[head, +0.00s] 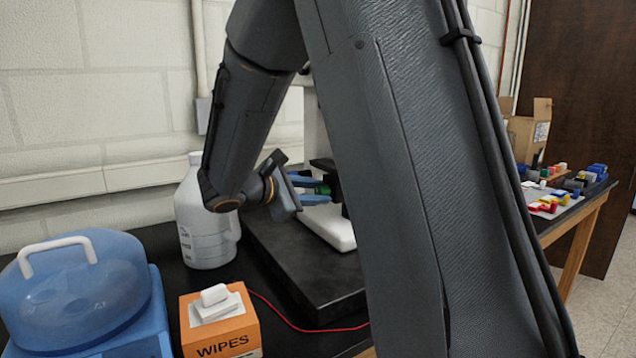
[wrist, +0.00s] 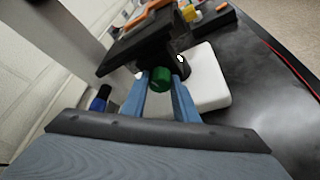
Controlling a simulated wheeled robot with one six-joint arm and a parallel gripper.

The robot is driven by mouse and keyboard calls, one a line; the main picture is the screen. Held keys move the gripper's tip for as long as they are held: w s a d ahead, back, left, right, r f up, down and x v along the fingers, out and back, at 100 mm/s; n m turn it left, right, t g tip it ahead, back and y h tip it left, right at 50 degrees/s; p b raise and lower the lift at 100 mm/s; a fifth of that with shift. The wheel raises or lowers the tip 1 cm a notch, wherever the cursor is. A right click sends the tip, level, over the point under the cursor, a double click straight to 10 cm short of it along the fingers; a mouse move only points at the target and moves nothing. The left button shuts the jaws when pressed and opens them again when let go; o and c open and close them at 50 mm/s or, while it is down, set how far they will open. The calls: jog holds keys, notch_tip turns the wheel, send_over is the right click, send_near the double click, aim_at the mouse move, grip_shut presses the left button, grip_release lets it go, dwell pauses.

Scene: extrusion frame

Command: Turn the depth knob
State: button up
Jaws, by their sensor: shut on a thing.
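A green knob (wrist: 160,80) projects from a dark block on a bench instrument with a white base (wrist: 213,80). I take it to be the depth knob. The two blue fingers of my gripper (wrist: 161,86) are on either side of it, shut on it. In the head view, my gripper (head: 318,188) reaches in from the left, and a little of the green knob shows between the fingers. My arm hides much of the instrument there. A black plate (wrist: 150,38) sits above the knob in the wrist view.
A blue-capped part (wrist: 100,98) is left of the fingers. A white jug (head: 205,225) stands left of the instrument's dark slab (head: 290,262). An orange wipes box (head: 222,322), a blue domed container (head: 75,290) and a red cable (head: 285,318) are nearer. Coloured blocks (head: 552,200) lie right.

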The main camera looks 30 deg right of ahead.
jog(key=n+g+p, duration=0.1)
jog(key=p, duration=0.1)
jog(key=n+p, duration=0.1)
jog(key=p, duration=0.1)
jog(key=shift+r+n+g+p, duration=0.2)
jog(key=shift+n+g+p, duration=0.1)
jog(key=shift+g+p, duration=0.1)
jog(key=shift+w+f+n+g+y+p, duration=0.15)
jog(key=shift+n+g+y+p, duration=0.25)
jog(key=shift+p, duration=0.4)
jog(key=o, duration=1.1)
jog(key=shift+c, duration=0.2)
jog(key=w+b+v, duration=0.1)
jog(key=b+v, duration=0.1)
jog(key=v, duration=0.5)
jog(key=shift+s+a, duration=0.4)
jog(key=shift+s, duration=0.15)
